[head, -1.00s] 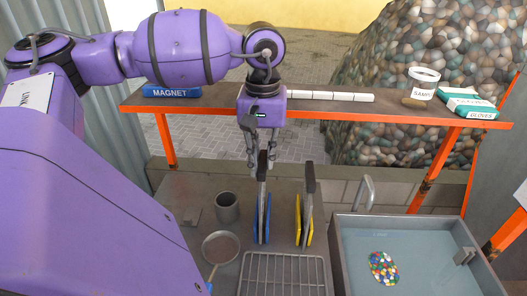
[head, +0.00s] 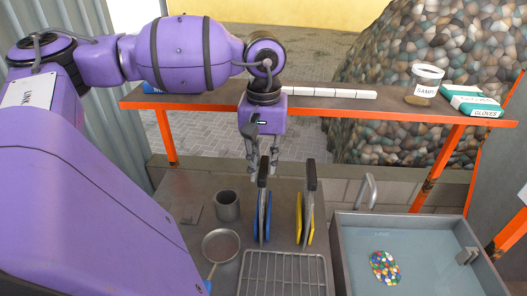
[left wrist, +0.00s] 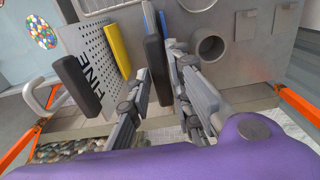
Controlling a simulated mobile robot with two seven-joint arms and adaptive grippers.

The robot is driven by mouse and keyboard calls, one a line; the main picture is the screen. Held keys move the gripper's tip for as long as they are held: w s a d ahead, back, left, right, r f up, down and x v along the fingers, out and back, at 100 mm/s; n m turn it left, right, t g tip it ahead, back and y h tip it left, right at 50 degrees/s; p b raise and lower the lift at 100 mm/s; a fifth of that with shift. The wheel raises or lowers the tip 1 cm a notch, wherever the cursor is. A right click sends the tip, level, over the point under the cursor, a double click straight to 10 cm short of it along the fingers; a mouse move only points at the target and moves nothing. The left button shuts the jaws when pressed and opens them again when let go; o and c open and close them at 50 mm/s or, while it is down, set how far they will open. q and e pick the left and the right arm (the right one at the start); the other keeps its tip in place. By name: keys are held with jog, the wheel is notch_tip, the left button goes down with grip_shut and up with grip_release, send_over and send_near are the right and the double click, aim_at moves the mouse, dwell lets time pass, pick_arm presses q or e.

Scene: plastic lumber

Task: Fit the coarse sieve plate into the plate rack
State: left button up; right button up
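A grey plate with a dark handle (head: 264,172) stands upright between the blue panels (head: 268,222) of the rack. It is likely the coarse plate, but its label is hidden. My left gripper (head: 263,172) is open, with a finger on each side of this handle. In the left wrist view, the same dark handle (left wrist: 157,75) lies between the spread fingers. A second perforated plate, marked FINE (left wrist: 92,62), stands beside a yellow panel (left wrist: 117,50). Its dark handle (head: 310,175) rises between the yellow panels in the head view. My right gripper is out of view.
A metal cup (head: 227,206), a round pan (head: 220,246) and a wire grid (head: 283,257) are near the rack. A water basin (head: 340,257) with coloured pellets (head: 384,268) is at right. An orange-edged shelf (head: 340,108) spans behind, holding a jar (head: 426,82) and a gloves box (head: 472,101).

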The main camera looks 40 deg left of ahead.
pick_arm(q)
jog(key=shift+o, duration=1.4)
notch_tip(320, 180, up, 12)
